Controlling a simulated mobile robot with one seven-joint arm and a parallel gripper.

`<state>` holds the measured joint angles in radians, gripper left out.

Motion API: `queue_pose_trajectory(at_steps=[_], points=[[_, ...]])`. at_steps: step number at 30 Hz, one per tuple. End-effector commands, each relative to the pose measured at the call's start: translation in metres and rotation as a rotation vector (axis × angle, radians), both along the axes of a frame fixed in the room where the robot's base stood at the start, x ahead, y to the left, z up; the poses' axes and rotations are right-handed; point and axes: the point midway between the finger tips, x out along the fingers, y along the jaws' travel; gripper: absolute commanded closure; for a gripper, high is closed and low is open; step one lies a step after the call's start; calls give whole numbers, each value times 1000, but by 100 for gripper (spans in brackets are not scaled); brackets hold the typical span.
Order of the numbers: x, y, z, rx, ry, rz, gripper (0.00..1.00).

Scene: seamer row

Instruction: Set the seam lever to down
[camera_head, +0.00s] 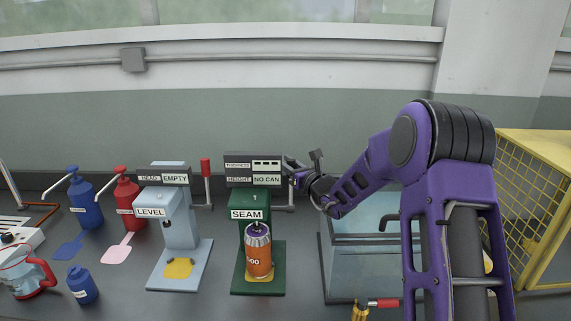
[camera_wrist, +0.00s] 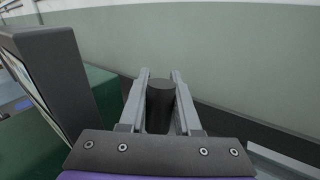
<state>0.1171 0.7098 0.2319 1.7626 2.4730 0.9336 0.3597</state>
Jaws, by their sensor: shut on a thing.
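The green seam machine (camera_head: 247,205) stands in the middle of the bench in the head view, with a SEAM label and an orange can (camera_head: 259,256) on its base. My gripper (camera_head: 291,168) is at the machine's right side, beside its display. In the wrist view my gripper (camera_wrist: 160,75) has its two fingers on either side of a dark round grip, the seam lever (camera_wrist: 160,107), and is shut on it. In the head view a grey rod (camera_head: 290,195) stands below the gripper, so the lever appears upright. The gripper hides its top.
A blue-grey LEVEL machine (camera_head: 178,225) with a red-gripped lever (camera_head: 206,170) stands to the left. The display board (camera_wrist: 55,85) is close to the gripper's left in the wrist view. A glass-sided tank (camera_head: 345,262) is to the right, and a yellow mesh guard (camera_head: 540,200) stands beyond it.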

Motion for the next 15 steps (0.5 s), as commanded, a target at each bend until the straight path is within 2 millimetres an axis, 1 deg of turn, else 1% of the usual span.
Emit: queue_pose_trajectory(at_steps=[1, 4, 10, 15], points=[[-1, 0, -3, 1, -14, 0, 100], [-6, 0, -4, 1, -46, 0, 100], [-15, 0, 1, 1, -112, -1, 100], [-16, 0, 5, 2, -120, -1, 100]])
